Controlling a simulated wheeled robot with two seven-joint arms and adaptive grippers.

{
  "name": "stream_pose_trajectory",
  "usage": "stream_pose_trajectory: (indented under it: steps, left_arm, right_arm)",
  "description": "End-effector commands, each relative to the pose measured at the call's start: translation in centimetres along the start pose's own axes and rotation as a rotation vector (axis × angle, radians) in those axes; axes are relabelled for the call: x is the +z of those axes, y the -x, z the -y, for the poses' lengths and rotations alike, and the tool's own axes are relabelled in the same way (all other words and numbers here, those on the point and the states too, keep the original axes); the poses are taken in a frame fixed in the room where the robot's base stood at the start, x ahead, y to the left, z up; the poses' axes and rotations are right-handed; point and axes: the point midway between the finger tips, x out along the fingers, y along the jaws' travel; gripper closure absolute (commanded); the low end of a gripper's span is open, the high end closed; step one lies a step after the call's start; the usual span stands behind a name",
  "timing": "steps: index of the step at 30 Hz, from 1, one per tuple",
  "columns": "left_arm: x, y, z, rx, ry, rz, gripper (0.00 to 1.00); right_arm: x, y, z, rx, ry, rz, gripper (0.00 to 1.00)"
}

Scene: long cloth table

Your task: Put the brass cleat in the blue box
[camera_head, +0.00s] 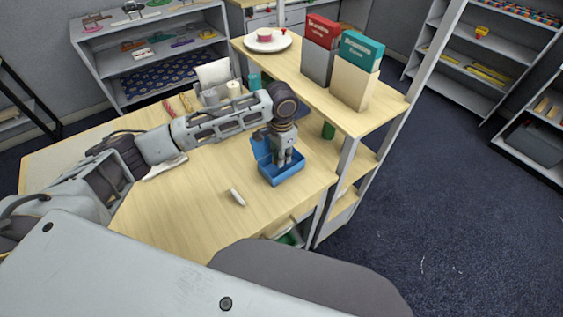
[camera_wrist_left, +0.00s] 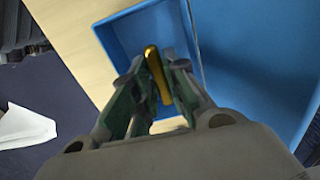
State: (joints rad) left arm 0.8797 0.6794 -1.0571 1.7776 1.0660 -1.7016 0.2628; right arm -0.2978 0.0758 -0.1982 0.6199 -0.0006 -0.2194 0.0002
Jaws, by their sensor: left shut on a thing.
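The blue box (camera_head: 284,174) stands open on the table, near its right end, with its lid raised at the left. My left gripper (camera_head: 285,163) points down into the box from above. In the left wrist view, the gripper (camera_wrist_left: 155,95) is shut on the brass cleat (camera_wrist_left: 154,62), a narrow golden bar between the fingers, with the box's blue floor and walls (camera_wrist_left: 117,44) around it. I cannot tell whether the cleat touches the box floor. The cleat is hidden in the head view. My right gripper is not in view.
A small pale object (camera_head: 237,197) lies on the table (camera_head: 190,215) in front of the box. A cup (camera_head: 233,89) and other items stand at the table's back.

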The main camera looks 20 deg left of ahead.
Motion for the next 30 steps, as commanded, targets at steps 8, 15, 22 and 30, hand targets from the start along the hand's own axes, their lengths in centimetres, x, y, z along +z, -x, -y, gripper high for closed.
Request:
stream_pose_trajectory:
  steps: [8,15,22,30]
  left_arm:
    - [0.0,-3.0,0.0,0.000,0.000,0.000,1.00]
    - [0.0,-3.2,0.0,-0.001,0.000,0.000,1.00]
    - [0.0,-3.4,0.0,0.000,0.000,0.000,1.00]
    - [0.0,-3.5,0.0,0.000,0.000,0.000,0.63]
  right_arm:
    - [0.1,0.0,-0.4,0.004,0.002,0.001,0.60]
    - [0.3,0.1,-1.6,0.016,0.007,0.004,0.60]
    - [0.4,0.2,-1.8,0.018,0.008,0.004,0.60]
    - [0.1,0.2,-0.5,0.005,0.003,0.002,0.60]
